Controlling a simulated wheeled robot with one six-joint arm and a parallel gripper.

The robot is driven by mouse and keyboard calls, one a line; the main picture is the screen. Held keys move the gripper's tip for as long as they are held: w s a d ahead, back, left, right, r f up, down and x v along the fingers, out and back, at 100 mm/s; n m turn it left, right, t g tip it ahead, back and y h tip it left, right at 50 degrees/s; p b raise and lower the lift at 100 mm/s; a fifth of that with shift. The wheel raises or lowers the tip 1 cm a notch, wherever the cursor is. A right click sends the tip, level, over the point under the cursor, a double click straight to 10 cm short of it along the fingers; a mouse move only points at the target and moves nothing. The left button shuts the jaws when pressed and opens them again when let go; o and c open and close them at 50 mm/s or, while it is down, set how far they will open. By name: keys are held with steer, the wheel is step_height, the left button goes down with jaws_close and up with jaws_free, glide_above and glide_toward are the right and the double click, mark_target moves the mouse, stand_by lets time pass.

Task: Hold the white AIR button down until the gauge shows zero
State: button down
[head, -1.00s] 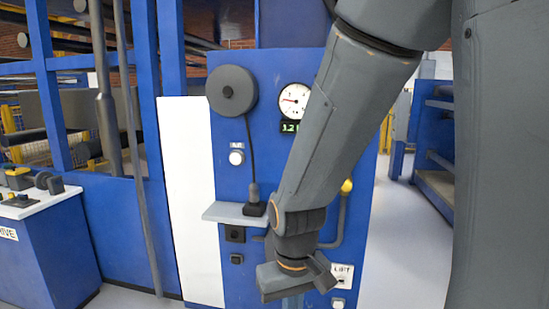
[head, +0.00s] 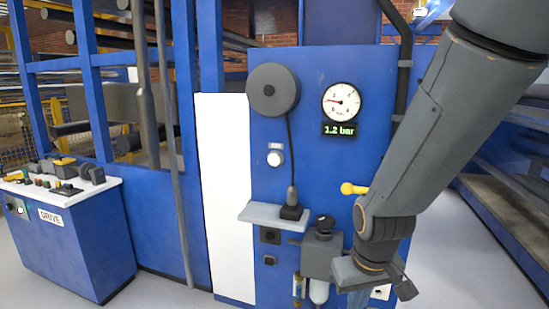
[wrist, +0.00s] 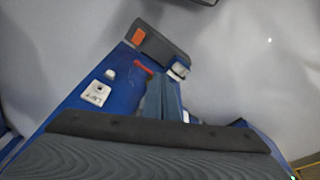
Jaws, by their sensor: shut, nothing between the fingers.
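The white AIR button (head: 275,158) is on the blue panel in the head view, below the dark grey disc and under a small label. Nothing touches it. The round gauge (head: 342,101) is up and right of it, and the green display (head: 340,130) under the gauge reads 1.2 bar. My gripper (head: 358,299) is low in front of the panel, right of and well below the button, pointing down. Its fingers are shut and empty; the lower frame edge cuts them off. The fingers (wrist: 166,98) also show in the wrist view, where the button is not seen.
A grey shelf (head: 273,216) with a black plug juts out below the button. A regulator with a black knob (head: 323,226) and a yellow-handled valve (head: 354,189) stand near my arm. The DRIVE console (head: 68,235) is at left. Grey floor lies in front.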

mark_target(274, 160)
steer(key=w+a+r+n+t+y+p, duration=0.2)
steer(key=w+a+r+n+t+p, duration=0.25)
steer(key=w+a+r, duration=0.4)
steer(key=w+a+r+n+t+y+p, duration=0.2)
steer(key=w+a+r+n+t+p, duration=0.3)
steer(key=w, duration=0.6)
steer(key=w+a+r+n+t+y+p, duration=0.1)
steer(key=a+r+n+t+y, duration=0.2)
steer(key=a+r, duration=0.3)
step_height(274, 160, up, 2)
steer(key=shift+w+a+r+n+t+y+p, duration=0.1)
steer(key=shift+w+a+n+t+y+p, duration=0.1)
steer(key=shift+w+n+t+y+p, duration=0.2)
steer(key=shift+w, duration=0.15)
steer(key=w+d+b, duration=0.1)
steer(key=w+d, duration=0.2)
steer(key=w, duration=0.5)
steer(key=shift+w+b, duration=0.15)
steer(key=shift+b, duration=0.2)
steer(key=shift+w+d, duration=0.2)
steer(key=shift+w, duration=0.05)
